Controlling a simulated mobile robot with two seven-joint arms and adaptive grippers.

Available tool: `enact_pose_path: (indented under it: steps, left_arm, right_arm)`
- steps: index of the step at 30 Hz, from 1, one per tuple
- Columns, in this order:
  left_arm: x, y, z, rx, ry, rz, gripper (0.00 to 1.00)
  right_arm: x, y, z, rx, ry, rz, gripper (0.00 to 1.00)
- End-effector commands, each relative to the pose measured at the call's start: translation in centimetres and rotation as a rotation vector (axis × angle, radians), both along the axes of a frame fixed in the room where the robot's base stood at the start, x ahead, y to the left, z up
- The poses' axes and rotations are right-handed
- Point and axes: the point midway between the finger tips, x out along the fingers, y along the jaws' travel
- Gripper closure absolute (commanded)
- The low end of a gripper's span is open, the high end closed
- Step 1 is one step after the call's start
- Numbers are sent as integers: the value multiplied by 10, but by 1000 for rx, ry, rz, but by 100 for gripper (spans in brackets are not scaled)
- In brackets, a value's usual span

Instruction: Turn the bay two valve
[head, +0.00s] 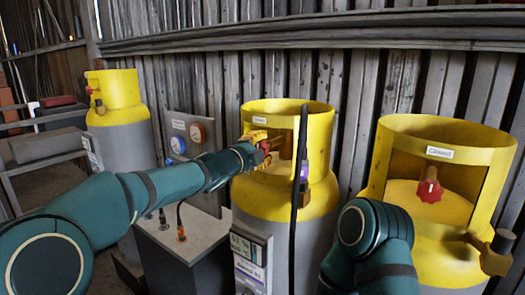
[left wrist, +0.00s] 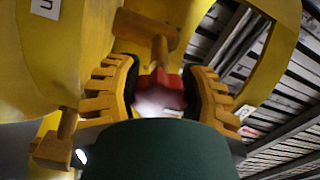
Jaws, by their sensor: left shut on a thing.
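Three yellow-topped grey cylinders stand in a row in the head view. My left gripper (head: 262,146) reaches into the collar opening of the middle cylinder (head: 285,108). It is shut on the red valve knob of that cylinder, which shows between the yellow fingers in the left wrist view (left wrist: 160,92). In the head view the gripper mostly covers this knob. The right cylinder (head: 445,130) has a red knob (head: 430,190) in its opening. The left cylinder (head: 112,88) has a small red knob (head: 90,90). My right arm shows, but its gripper does not.
A dark upright rod (head: 300,150) stands in front of the middle cylinder. A grey box (head: 180,240) with cables and a gauge panel (head: 190,135) stand left of it. A side fitting (head: 497,255) sticks out of the right cylinder. A corrugated wall (head: 340,75) closes the back.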

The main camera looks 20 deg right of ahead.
Motion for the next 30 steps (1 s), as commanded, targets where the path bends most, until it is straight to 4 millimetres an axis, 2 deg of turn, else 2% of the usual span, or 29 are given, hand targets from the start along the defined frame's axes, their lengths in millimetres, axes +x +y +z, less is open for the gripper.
enact_pose_path:
  steps: [1, 16, 17, 19, 20, 30]
  left_arm:
    - [0, 0, -4, 11, -3, 1, 91]
    - [0, 0, -5, 23, -16, -1, 91]
    - [0, 0, -5, 23, -16, -1, 49]
    - [0, 0, -4, 22, -16, 0, 24]
    - [0, 0, -4, 22, -16, 0, 20]
    - [0, 0, -3, 19, -17, 0, 20]
  right_arm:
    - [0, 0, -1, 0, 1, 0, 53]
    - [-1, 0, -1, 0, 2, 1, 53]
    - [-1, 0, -1, 0, 1, 0, 53]
    - [-1, 0, -1, 0, 1, 0, 53]
    - [0, 0, -1, 0, 1, 0, 53]
    - [0, 0, -1, 0, 1, 0, 53]
